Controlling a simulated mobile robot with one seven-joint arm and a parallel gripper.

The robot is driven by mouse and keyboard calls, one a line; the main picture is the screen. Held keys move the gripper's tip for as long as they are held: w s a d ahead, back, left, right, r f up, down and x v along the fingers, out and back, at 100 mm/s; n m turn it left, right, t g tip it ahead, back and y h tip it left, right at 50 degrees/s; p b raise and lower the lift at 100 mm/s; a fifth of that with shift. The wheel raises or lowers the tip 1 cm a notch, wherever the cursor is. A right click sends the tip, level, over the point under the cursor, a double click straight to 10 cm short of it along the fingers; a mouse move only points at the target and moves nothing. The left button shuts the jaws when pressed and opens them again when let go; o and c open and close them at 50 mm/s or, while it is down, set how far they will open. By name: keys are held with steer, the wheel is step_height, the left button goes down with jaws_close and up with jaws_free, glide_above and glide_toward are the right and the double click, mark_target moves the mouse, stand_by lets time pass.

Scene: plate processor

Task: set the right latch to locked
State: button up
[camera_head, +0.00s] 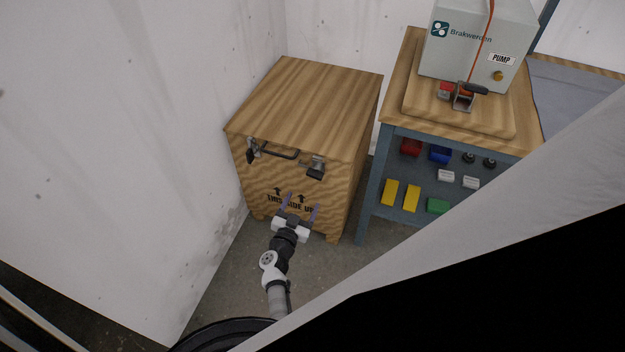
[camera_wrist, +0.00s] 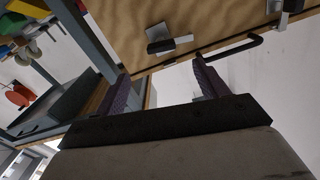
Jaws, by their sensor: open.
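The wooden crate (camera_head: 300,100) has two metal latches on its front, near the lid edge. The right latch (camera_head: 316,167) has a dark lever; it also shows in the wrist view (camera_wrist: 160,40), ahead of my fingertips. The left latch (camera_head: 252,150) shows at the top right of the wrist view (camera_wrist: 290,8). My gripper (camera_head: 301,204) is open and empty, in front of the crate's front face, below the right latch. Its two purple fingers are spread apart in the wrist view (camera_wrist: 160,75). I cannot tell whether the right latch is locked.
A black bar handle (camera_head: 283,154) sits between the latches. A blue-framed workbench (camera_head: 372,195) stands right of the crate, with a pump unit (camera_head: 470,45) on top and coloured bins below. A white wall (camera_head: 120,130) is close on the left.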

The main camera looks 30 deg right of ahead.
steer(key=b+x, duration=0.2)
steer(key=x, duration=0.8)
steer(key=shift+w+d, duration=0.25)
steer(key=shift+w, duration=0.05)
steer(key=c, duration=1)
steer(key=shift+m, duration=0.4)
steer(key=shift+r+m+b, duration=0.1)
steer(key=shift+m+b, duration=1.5)
steer(key=shift+m, duration=6)
